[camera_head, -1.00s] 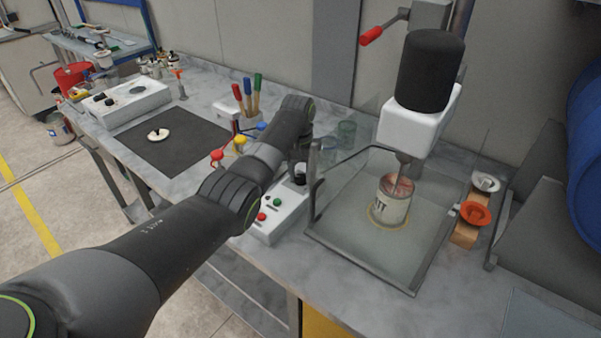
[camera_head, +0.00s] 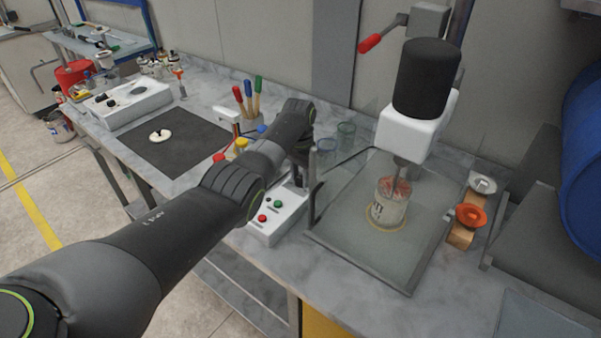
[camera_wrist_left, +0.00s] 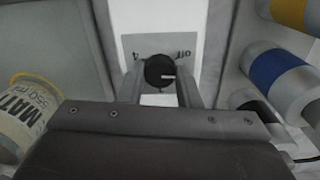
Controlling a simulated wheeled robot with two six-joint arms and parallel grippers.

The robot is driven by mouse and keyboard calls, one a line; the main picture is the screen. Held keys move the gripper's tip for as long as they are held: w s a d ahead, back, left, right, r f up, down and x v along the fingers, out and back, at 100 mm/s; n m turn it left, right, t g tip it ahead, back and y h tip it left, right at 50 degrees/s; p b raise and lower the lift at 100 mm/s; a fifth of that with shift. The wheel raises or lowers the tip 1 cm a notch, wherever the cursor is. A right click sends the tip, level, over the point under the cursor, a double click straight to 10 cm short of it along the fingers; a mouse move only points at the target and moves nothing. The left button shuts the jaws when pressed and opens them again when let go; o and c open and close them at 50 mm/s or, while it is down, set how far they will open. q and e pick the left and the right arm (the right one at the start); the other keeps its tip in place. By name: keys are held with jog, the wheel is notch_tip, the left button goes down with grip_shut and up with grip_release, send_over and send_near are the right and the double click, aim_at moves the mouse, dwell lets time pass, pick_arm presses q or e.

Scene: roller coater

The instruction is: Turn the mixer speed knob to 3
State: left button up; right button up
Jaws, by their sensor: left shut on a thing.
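The speed knob (camera_wrist_left: 160,72) is a round black knob with a white pointer line, seen between the two fingers of my left gripper (camera_wrist_left: 160,88) in the left wrist view. The fingers are shut on it from both sides. Its pointer line points right in that view. The plate (camera_wrist_left: 188,45) around it shows "off" and "4", upside down; other marks are hidden. In the head view the control box (camera_head: 262,234) shows red and green buttons, while my left arm hides the knob. The mixer (camera_head: 408,130) has a black motor above a white body. My right gripper is not in view.
A paint can (camera_head: 390,204) stands under the mixer on the guarded plate (camera_head: 350,235); its label shows in the left wrist view (camera_wrist_left: 22,115). A black mat (camera_head: 195,150) lies left.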

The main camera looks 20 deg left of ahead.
pick_arm(q)
jog(key=m, duration=0.3)
jog(key=shift+w+r+m, duration=0.1)
jog(key=shift+r+m, duration=0.05)
jog(key=shift+m, duration=0.25)
jog(key=m, duration=0.3)
jog(key=shift+m, duration=0.3)
jog(key=m, duration=0.3)
jog(key=shift+d+m+p, duration=0.1)
jog(key=shift+m+p, duration=0.2)
jog(key=m, duration=0.4)
jog(key=m+p, duration=0.1)
jog(key=m, duration=0.5)
jog(key=shift+r+m+y, duration=0.1)
jog(key=shift+m+y, duration=0.2)
jog(key=shift+m, duration=0.1)
jog(key=m, duration=0.7)
jog(key=shift+p, duration=0.4)
